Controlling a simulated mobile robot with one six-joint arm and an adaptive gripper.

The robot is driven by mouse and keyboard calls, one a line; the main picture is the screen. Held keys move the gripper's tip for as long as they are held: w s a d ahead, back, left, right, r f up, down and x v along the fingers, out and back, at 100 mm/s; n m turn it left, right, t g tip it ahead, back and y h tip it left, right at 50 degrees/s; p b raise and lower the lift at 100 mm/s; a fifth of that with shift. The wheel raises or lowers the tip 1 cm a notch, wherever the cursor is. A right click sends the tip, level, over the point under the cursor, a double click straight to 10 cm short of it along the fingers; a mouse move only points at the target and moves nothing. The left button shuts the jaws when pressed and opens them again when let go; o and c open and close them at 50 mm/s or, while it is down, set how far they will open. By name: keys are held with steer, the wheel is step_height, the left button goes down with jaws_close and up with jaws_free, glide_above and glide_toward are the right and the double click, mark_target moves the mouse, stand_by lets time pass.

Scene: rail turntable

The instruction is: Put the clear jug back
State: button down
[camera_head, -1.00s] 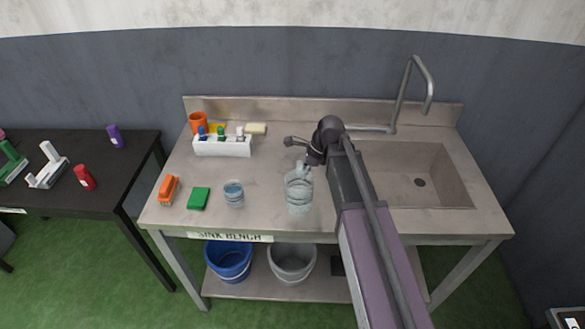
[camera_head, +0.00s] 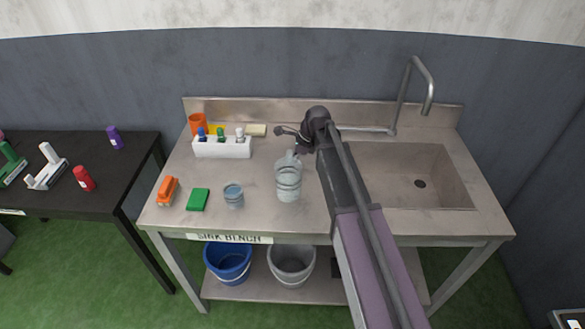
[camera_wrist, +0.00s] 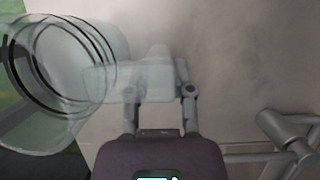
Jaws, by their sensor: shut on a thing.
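The clear jug (camera_head: 289,180) is over the left-middle part of the sink bench (camera_head: 262,207), left of the basin. It looks upright in the head view; I cannot tell whether its base touches the bench. My gripper (camera_head: 293,150) is at the top of the jug, mostly hidden by my arm. In the wrist view, the jug's translucent body with dark rings (camera_wrist: 75,65) is at the left, and my gripper (camera_wrist: 160,82) is shut on its pale handle part.
A small blue-grey cup (camera_head: 233,195), a green sponge (camera_head: 198,199) and an orange brush (camera_head: 168,190) lie left of the jug. A white bottle rack (camera_head: 222,147) stands behind. The basin (camera_head: 420,180) and tall faucet (camera_head: 410,85) are at right.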

mark_target(293, 168)
steer(key=shift+w+f+b, duration=0.2)
steer(key=shift+f+b, duration=1.55)
steer(key=shift+f, duration=0.05)
steer(key=shift+f, duration=0.15)
steer(key=shift+c, duration=2.4)
jaws_free()
steer(key=p+v, duration=0.2)
steer(key=v, duration=0.1)
steer(key=shift+a, duration=0.25)
steer(key=p+v, duration=0.9)
steer(key=shift+d+r, duration=0.15)
steer(key=shift+r, duration=0.1)
steer(key=shift+s, duration=0.1)
